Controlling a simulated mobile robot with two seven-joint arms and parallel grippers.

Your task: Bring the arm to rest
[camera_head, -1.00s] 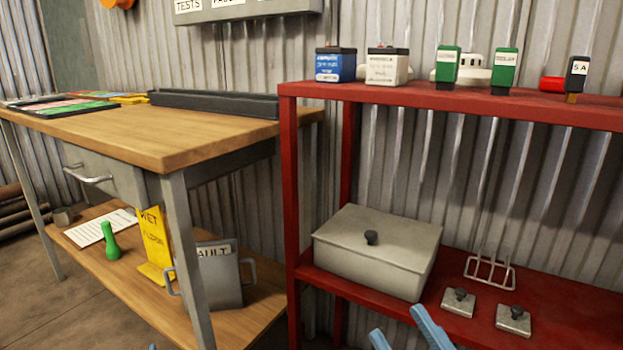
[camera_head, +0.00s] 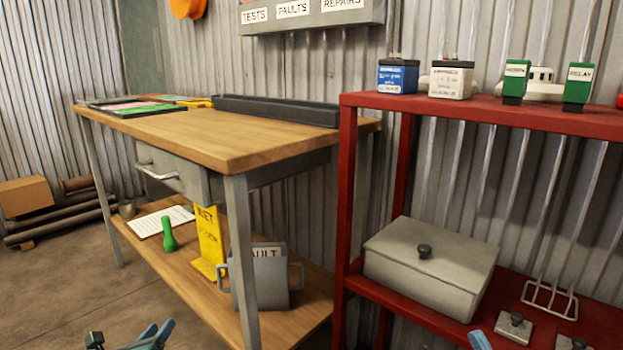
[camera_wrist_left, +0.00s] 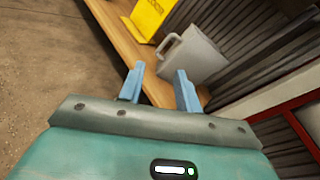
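My left gripper (camera_head: 150,335) shows at the bottom edge of the head view, left of centre, in front of the wooden bench. In the left wrist view its two blue fingers (camera_wrist_left: 159,84) stand apart with nothing between them. Beyond them is the lower shelf with a grey holder (camera_wrist_left: 190,58) and a yellow sign (camera_wrist_left: 150,18). A single blue fingertip, seemingly of my right gripper (camera_head: 480,341), shows at the bottom edge before the red rack; the rest of it is out of the picture.
The workbench (camera_head: 225,143) has a lower shelf with a green object (camera_head: 169,234) and a sheet of paper (camera_head: 160,221). The red rack (camera_head: 348,200) on the right bears a grey lidded box (camera_head: 425,275) and small devices. The concrete floor (camera_head: 60,290) at left is open.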

